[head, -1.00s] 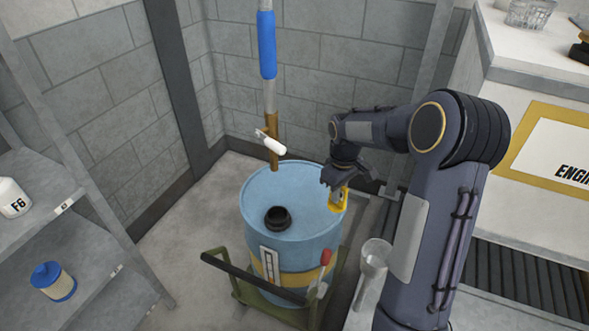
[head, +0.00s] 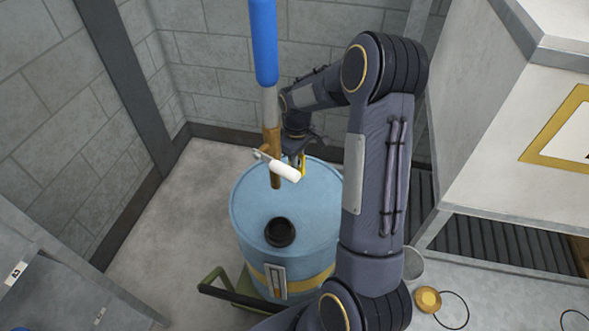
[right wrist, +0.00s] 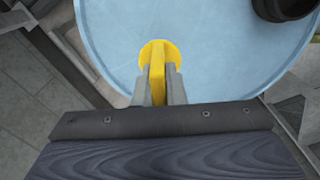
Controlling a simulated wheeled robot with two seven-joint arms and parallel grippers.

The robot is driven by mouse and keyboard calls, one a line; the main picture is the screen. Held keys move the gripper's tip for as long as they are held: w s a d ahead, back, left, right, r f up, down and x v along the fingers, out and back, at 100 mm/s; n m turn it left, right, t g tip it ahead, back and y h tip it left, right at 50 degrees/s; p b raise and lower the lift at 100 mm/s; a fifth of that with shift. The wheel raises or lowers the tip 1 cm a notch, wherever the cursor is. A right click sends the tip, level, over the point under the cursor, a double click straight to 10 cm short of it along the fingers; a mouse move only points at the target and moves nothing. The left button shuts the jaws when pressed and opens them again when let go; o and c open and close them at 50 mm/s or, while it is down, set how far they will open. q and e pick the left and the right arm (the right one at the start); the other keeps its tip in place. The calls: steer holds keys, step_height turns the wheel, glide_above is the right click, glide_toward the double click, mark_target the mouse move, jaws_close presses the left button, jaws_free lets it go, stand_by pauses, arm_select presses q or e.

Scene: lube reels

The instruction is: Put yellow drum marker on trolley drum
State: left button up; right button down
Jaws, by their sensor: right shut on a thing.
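My right gripper (head: 301,165) is shut on the yellow drum marker (right wrist: 158,55), over the back part of the blue trolley drum's top (head: 260,205). In the right wrist view the marker's round yellow base shows against the drum top (right wrist: 210,40), with its upright part between my fingers (right wrist: 159,85). I cannot tell whether the base touches the drum top. In the head view the marker is partly hidden behind the white handle. My left gripper is not in view.
A black bung (head: 280,233) sits on the drum's top. A hanging blue-and-brown pole (head: 264,45) with a white handle (head: 284,171) stands in front of my right gripper. A green trolley (head: 236,288) is under the drum. A yellow round thing (head: 428,299) lies on the floor at right.

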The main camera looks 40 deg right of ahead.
steer(key=shift+f, duration=2.2)
steer(key=shift+f+b, duration=0.2)
steer(key=shift+b, duration=0.1)
steer(key=c, duration=1.5)
jaws_free()
steer(key=shift+r, duration=0.1)
steer(key=shift+r, duration=0.25)
step_height(320, 180, up, 12)
steer(key=shift+f+p, duration=0.1)
steer(key=shift+p, duration=0.55)
